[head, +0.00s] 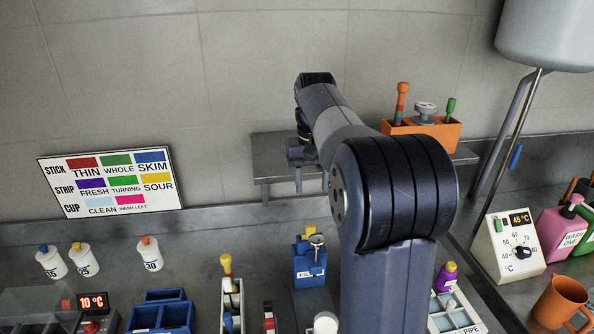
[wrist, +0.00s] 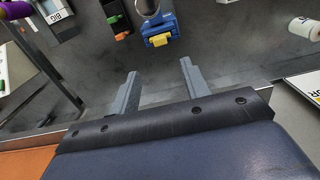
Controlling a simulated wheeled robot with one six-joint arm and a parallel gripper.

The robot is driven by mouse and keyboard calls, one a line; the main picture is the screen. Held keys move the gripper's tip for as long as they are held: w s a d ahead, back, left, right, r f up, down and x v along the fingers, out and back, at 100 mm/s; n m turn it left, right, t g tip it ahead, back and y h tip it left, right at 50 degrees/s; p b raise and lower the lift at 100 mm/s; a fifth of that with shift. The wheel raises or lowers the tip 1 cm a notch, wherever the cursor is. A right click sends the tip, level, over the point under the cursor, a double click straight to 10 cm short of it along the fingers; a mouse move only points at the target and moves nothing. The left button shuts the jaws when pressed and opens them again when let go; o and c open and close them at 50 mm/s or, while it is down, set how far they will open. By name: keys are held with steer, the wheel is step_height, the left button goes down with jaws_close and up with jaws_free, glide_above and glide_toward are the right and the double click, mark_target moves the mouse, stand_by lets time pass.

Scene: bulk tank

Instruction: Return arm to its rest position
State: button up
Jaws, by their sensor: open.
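My arm rises from the bottom of the head view and reaches back toward the wall. My gripper (head: 298,165) hangs at its far end, in front of the wall shelf and above the counter. In the wrist view my gripper (wrist: 158,82) has its two grey fingers spread apart, with nothing between them. Below the fingers lies bare dark counter. The blue holder (head: 309,265) stands on the counter below my gripper; it also shows in the wrist view (wrist: 158,30), beyond the fingertips and apart from them.
A wall shelf (head: 283,158) carries an orange box (head: 425,132) of tools, close to my arm. A colour chart (head: 110,183) leans at the left. White bottles (head: 83,260), a blue tray (head: 160,312) and a temperature box (head: 508,243) stand on the counter. A tank (head: 545,35) hangs upper right.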

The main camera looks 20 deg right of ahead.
mark_target(310, 226)
step_height(310, 226, down, 12)
steer(key=shift+r+p, duration=0.2)
steer(key=shift+p, duration=0.55)
steer(key=shift+r+p, duration=1)
steer(key=shift+r, duration=0.65)
